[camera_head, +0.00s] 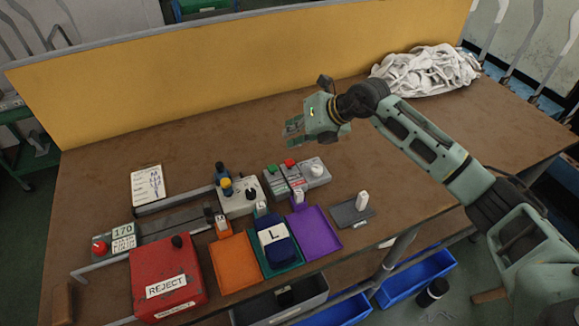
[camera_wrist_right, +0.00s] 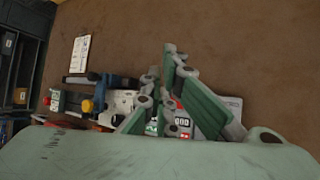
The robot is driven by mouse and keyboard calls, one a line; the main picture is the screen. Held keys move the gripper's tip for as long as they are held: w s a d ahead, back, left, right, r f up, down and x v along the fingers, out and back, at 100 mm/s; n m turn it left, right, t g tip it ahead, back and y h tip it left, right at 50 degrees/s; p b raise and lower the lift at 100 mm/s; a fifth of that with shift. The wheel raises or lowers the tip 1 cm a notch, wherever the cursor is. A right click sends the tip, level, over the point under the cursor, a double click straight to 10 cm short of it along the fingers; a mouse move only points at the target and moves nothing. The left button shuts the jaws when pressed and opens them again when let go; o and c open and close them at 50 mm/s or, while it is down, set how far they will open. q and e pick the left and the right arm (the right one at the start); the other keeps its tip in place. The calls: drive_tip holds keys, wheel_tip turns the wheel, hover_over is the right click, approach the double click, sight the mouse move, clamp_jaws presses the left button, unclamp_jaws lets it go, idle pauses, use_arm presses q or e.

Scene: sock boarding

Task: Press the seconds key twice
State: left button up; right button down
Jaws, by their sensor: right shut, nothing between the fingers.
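My right gripper (camera_head: 292,130) hangs above the middle of the table, behind the row of small grey boxes, shut and empty. In the right wrist view its fingers (camera_wrist_right: 168,62) stand in front of these boxes and partly hide them. The boxes carry a green button (camera_head: 271,168), a red button (camera_head: 290,163) and a white knob (camera_head: 316,167). I cannot read their labels, so I cannot tell which is the seconds key. The gripper is apart from all of them. A small counter window (camera_wrist_right: 182,121) shows near the fingers in the right wrist view. My left gripper is not in view.
A red REJECT box (camera_head: 167,280), an orange tray (camera_head: 235,262) and a purple tray (camera_head: 314,232) line the front edge. White socks (camera_head: 427,70) are heaped at back right. The table's back middle is clear.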

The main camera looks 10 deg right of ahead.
drive_tip(key=shift+f+b, duration=0.95)
drive_tip(key=shift+f, duration=1)
drive_tip(key=shift+f, duration=0.4)
drive_tip(key=shift+f+b, duration=0.65)
drive_tip(key=shift+f, duration=0.1)
idle(0.4)
drive_tip(key=shift+r, duration=0.1)
drive_tip(key=shift+r+p, duration=0.85)
drive_tip(key=shift+r, duration=0.2)
wheel_tip(320, 180, up, 5)
drive_tip(key=p, duration=0.3)
